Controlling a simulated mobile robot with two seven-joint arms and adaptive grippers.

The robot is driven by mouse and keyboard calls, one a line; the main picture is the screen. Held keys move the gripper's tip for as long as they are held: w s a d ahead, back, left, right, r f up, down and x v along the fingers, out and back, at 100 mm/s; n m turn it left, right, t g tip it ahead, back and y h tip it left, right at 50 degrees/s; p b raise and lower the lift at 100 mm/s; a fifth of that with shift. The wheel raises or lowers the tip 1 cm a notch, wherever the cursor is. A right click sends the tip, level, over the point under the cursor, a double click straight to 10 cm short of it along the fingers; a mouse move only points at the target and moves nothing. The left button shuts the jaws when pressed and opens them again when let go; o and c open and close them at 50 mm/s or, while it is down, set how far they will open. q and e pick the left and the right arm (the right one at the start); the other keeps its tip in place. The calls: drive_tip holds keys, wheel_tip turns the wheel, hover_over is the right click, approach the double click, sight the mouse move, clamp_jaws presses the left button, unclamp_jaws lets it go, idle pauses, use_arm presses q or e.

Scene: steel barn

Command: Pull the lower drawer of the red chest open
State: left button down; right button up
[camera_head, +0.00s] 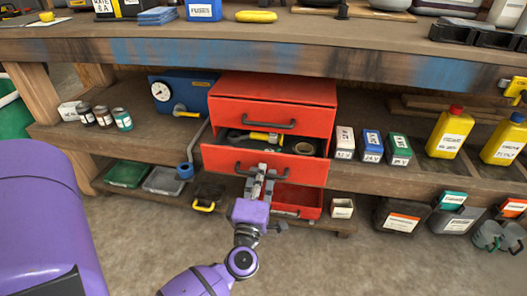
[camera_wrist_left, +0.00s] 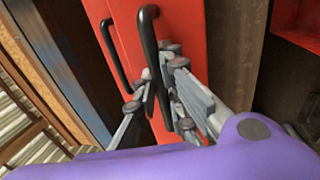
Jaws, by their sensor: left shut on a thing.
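The red chest (camera_head: 272,92) stands on the shelf under the workbench. Its upper drawer (camera_head: 275,115) is shut. Its lower drawer (camera_head: 222,158) is pulled partway out, and a yellow-handled tool (camera_head: 262,136) and a round roll (camera_head: 304,149) show inside. My left gripper (camera_head: 262,172) is at the front of the lower drawer, shut on its dark handle (camera_head: 242,170). In the left wrist view the fingers (camera_wrist_left: 158,90) close around the nearer black handle (camera_wrist_left: 148,45), against the red front. My right gripper is not in view.
Small boxes (camera_head: 370,146) and yellow bottles (camera_head: 450,132) stand right of the chest. A blue gauge case (camera_head: 180,92) and small jars (camera_head: 104,116) stand left. A red bin (camera_head: 312,203) sits below the drawer, close to my gripper. The floor in front is clear.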

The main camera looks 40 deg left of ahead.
use_arm(q)
drive_tip(key=r+p+v, duration=0.2)
drive_tip(key=v, duration=1.1)
drive_tip(key=shift+s+d+r+p, duration=0.2)
drive_tip(key=shift+d+r+p, duration=0.05)
drive_tip(key=shift+r+p, duration=0.1)
drive_tip(key=c, duration=2.1)
unclamp_jaws()
